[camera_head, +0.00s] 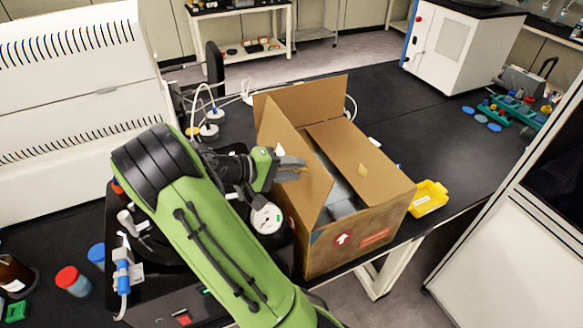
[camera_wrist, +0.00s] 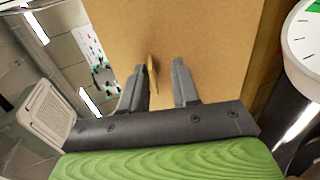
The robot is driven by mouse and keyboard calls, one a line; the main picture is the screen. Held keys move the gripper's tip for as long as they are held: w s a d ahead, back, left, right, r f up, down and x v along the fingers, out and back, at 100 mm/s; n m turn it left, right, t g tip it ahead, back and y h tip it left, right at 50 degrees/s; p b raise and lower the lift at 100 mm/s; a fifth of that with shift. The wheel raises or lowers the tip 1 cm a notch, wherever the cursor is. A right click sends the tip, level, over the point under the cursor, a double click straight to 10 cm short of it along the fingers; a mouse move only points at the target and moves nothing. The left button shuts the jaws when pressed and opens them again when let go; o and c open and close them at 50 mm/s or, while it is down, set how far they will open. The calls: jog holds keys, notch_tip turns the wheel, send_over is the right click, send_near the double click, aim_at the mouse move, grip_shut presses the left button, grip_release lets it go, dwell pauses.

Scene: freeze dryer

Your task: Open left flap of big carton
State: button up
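The big brown carton (camera_head: 350,235) stands on the black bench. Its left flap (camera_head: 312,180) is raised and stands steeply, showing its outer face to my gripper. A small pale tab (camera_head: 280,151) sticks out from this flap. My gripper (camera_head: 291,169) is at the left side of the flap. In the wrist view, the flap's cardboard face (camera_wrist: 215,40) fills the middle, and the tab (camera_wrist: 152,75) lies between my two spread fingers (camera_wrist: 158,82). There is a gap beside the tab, so the fingers are open. Whether the fingertips touch the cardboard is unclear.
The carton's right flap (camera_head: 360,160) slopes partly over the opening; the back flap (camera_head: 305,108) stands up. A round dial gauge (camera_head: 267,218) is close below my gripper. A yellow tray (camera_head: 429,198) lies right of the carton. The bench behind is mostly clear.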

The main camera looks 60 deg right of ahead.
jog(key=p+v, duration=0.2)
jog(key=v, duration=1.3)
jog(key=shift+a+r, duration=0.2)
jog(key=shift+a, duration=0.1)
jog(key=shift+w, duration=0.1)
